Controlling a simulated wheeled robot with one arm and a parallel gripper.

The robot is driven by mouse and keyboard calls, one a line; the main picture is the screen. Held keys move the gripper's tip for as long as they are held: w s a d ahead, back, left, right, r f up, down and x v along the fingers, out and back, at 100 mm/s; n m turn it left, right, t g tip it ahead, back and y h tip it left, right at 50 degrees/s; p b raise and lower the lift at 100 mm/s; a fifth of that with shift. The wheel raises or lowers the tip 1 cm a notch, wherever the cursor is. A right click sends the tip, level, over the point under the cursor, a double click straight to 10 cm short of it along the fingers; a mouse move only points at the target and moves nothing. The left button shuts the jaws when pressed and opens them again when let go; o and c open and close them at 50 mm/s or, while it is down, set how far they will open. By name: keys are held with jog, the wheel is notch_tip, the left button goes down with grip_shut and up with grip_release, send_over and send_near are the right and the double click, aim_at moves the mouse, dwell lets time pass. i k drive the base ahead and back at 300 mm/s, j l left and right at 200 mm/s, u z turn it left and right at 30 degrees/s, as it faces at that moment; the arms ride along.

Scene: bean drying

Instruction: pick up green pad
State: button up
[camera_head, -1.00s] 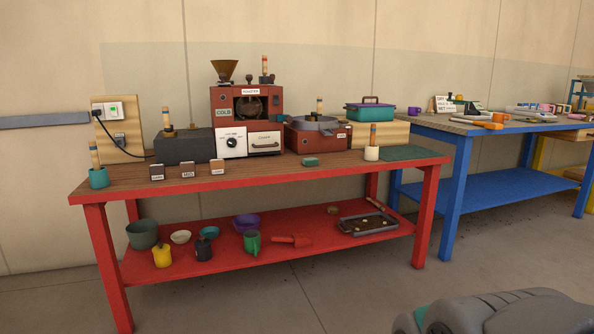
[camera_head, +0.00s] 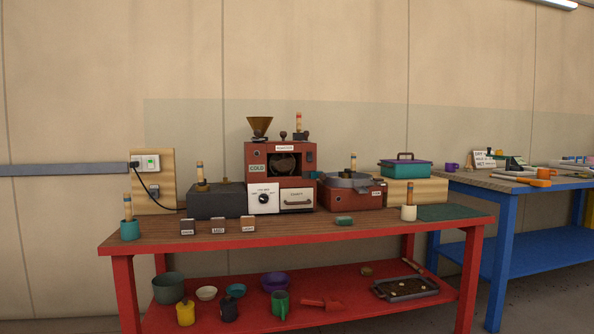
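A small green pad-like block (camera_head: 344,221) lies on the wooden top of the red table (camera_head: 290,232), near its front edge and right of the middle. A flat dark green mat (camera_head: 450,212) lies at the right end of the same tabletop. I cannot tell for certain which of the two is the green pad. Nothing covers the small block. My gripper is not in view.
Behind the small block stand a roaster (camera_head: 252,160) and a red round-topped unit (camera_head: 345,198). A cream cup (camera_head: 409,213) with a wooden handle is to its right. Three small labelled blocks, the middle one here (camera_head: 217,227), stand left. A blue table (camera_head: 500,235) is at right.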

aim_at(340, 221)
jog(key=i+z, duration=0.15)
jog(key=z, duration=0.65)
jog(key=i+j+z, duration=0.35)
jog(key=j, duration=0.3)
jog(key=i+j+z, duration=0.4)
jog(key=j, duration=0.35)
jog(key=i+j+z, duration=0.15)
jog(key=j, duration=0.25)
jog(key=k, duration=0.05)
